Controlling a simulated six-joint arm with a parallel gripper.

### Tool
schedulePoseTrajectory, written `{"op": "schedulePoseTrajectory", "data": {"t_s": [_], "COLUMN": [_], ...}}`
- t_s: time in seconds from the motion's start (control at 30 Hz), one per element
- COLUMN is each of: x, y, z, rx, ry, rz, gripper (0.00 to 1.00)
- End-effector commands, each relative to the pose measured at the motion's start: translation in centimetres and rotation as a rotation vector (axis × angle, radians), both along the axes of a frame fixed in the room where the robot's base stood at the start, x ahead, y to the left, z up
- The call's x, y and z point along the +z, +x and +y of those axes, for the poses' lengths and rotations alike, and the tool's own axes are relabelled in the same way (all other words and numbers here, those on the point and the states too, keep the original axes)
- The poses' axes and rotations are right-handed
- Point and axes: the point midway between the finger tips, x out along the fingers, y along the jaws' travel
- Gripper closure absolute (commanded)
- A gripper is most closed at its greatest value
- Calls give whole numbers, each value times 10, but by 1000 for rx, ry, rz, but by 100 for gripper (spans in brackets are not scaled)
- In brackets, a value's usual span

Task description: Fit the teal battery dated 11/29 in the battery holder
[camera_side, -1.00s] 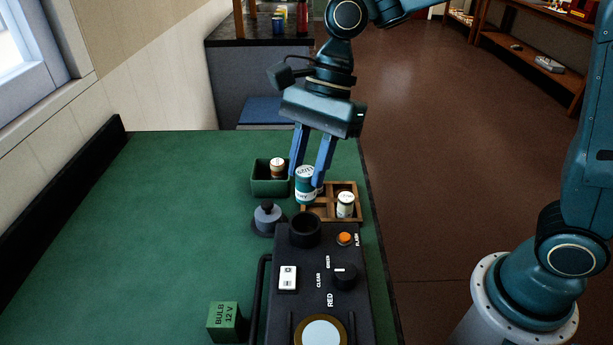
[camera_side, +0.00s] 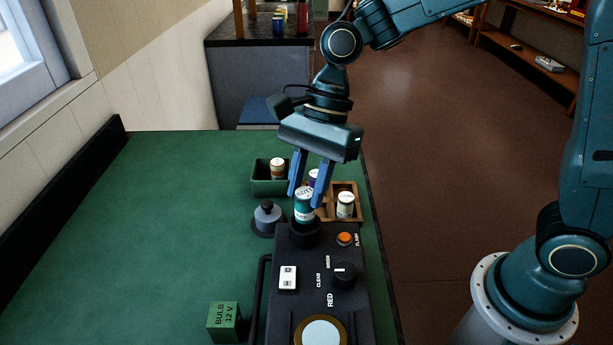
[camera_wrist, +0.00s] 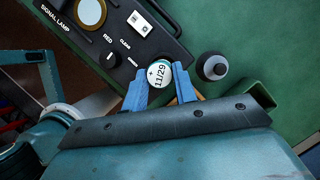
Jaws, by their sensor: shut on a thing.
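The teal battery (camera_side: 304,206) with a white label is upright between the blue fingers of my gripper (camera_side: 305,190). Its lower end is at the mouth of the round black battery holder (camera_side: 306,234) on the lamp box; how deep it sits is hard to tell. In the wrist view the battery's white top (camera_wrist: 158,75) shows a plus mark and "11/29". My gripper (camera_wrist: 160,85) is shut on the battery there, and the battery hides the holder beneath it.
The black signal lamp box (camera_side: 318,270) has an orange button and a knob. Behind are a green bin (camera_side: 264,186) and a wooden tray (camera_side: 345,216) with other batteries. A green bulb box (camera_side: 224,321) stands front left.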

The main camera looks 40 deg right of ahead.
Motion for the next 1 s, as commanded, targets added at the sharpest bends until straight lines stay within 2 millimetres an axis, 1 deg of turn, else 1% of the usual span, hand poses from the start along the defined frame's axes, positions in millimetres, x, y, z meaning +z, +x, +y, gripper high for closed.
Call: {"op": "schedulePoseTrajectory", "data": {"t_s": [0.2,0.4,0.6,1.0], "x": [-15,-24,-27,-27], "y": [0,0,0,0], "z": [0,0,0,0], "rx": [1,0,-1,-1], "ry": [-1,0,1,1], "rz": [2,0,-2,-2], "gripper": [98,98,98,98]}}
